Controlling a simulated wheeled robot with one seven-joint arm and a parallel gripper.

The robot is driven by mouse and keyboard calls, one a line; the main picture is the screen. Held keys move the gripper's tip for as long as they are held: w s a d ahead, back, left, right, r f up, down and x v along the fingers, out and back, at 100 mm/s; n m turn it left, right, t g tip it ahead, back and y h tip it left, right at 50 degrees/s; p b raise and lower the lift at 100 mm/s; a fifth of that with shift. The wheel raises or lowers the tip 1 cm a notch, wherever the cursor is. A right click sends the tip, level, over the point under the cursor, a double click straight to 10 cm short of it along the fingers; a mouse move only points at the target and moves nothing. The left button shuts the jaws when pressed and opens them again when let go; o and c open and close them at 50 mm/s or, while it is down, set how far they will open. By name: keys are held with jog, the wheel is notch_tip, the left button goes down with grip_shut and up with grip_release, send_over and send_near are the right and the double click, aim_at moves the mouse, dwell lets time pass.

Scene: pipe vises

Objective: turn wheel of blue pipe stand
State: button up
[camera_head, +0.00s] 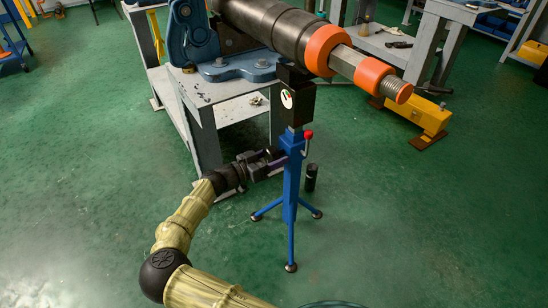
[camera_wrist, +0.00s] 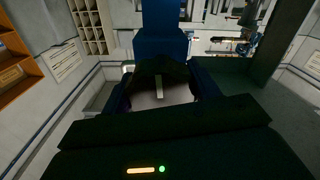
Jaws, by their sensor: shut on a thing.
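The blue pipe stand (camera_head: 292,182) stands upright on its splayed legs in the middle of the head view. A red-knobbed lever (camera_head: 308,136) is on its right side, and a dark head with a gauge sits on top under a pipe. My gripper (camera_head: 273,158) reaches the stand's post from the left and is shut on the wheel there. The wheel is mostly hidden by my gripper in the head view. In the wrist view a dark part, apparently the wheel (camera_wrist: 160,70), lies between the fingers, with the blue post (camera_wrist: 163,20) behind it.
A large dark pipe (camera_head: 272,25) with orange collars (camera_head: 326,50) runs above the stand. A grey workbench (camera_head: 215,105) with a blue vise (camera_head: 195,40) is just behind my gripper. Green floor is clear in front.

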jog(key=shift+f, duration=0.1)
jog(key=o, duration=1)
jog(key=shift+s+a, duration=0.1)
jog(key=p+v, duration=0.4)
jog(key=v, duration=1.3)
jog(key=shift+s, duration=0.1)
